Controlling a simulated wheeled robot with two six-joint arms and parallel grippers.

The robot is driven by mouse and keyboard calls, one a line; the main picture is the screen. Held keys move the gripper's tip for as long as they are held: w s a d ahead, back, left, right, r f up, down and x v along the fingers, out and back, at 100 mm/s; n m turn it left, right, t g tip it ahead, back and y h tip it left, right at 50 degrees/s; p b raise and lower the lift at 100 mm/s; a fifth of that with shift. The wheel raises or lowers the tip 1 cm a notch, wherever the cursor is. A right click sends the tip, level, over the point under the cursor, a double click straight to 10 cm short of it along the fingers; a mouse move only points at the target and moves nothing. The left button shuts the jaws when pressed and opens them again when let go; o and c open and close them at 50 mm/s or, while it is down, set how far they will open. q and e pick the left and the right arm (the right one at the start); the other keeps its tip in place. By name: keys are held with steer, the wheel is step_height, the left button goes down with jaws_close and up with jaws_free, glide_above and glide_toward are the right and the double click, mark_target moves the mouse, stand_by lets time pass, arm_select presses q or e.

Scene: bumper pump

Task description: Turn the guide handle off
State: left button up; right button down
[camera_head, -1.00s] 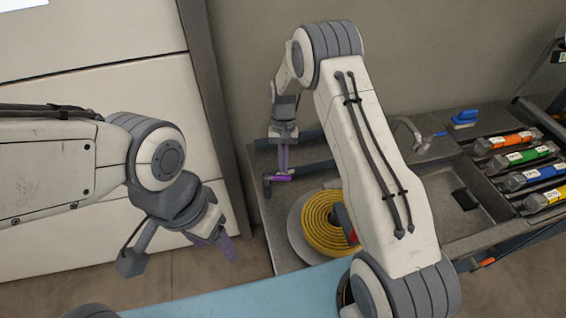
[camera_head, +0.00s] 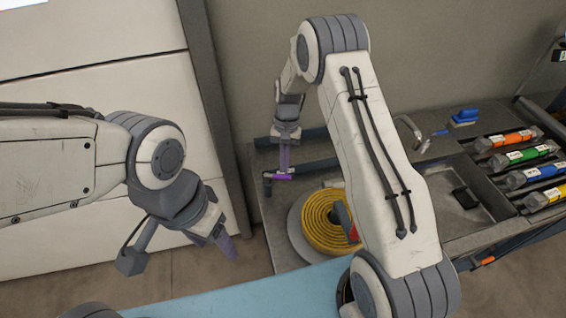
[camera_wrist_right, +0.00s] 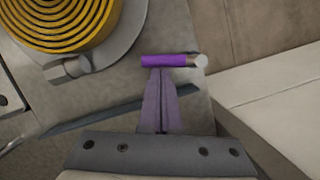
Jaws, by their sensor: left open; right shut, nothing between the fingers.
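The purple handle (camera_head: 281,177) is a short bar near the left corner of the grey bench top. In the right wrist view, the purple handle (camera_wrist_right: 165,60) lies crosswise with a bare metal end at its right. My right gripper (camera_head: 283,170) points down at it. In the right wrist view, the right gripper (camera_wrist_right: 161,72) has its fingers together, with their tips at the handle's near side. I cannot tell whether they touch it. My left gripper (camera_head: 230,250) is open and empty at the left, away from the bench.
A yellow ringed disc (camera_head: 325,222) on a round grey base stands close to the handle. A blue brush (camera_head: 464,117) and several coloured tools, such as the orange one (camera_head: 508,140), lie at the right. A wall rises behind the bench.

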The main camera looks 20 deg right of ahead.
steer(key=shift+s, duration=0.1)
steer(key=s+m, duration=0.1)
steer(key=m, duration=0.1)
steer(key=s+m, duration=0.1)
steer(key=shift+m+t+y, duration=0.3)
steer(key=shift+m+y, duration=0.1)
steer(key=s+a+m, duration=0.1)
steer(key=m, duration=0.1)
steer(key=s+m+t, duration=0.1)
steer(key=m, duration=0.2)
steer(key=s+a+m+t+y+b, duration=0.1)
steer(key=m, duration=0.2)
steer(key=shift+s+a, duration=0.25)
steer(key=shift+a, duration=0.1)
steer(key=shift+s+a, duration=0.1)
steer(key=shift+a, duration=0.05)
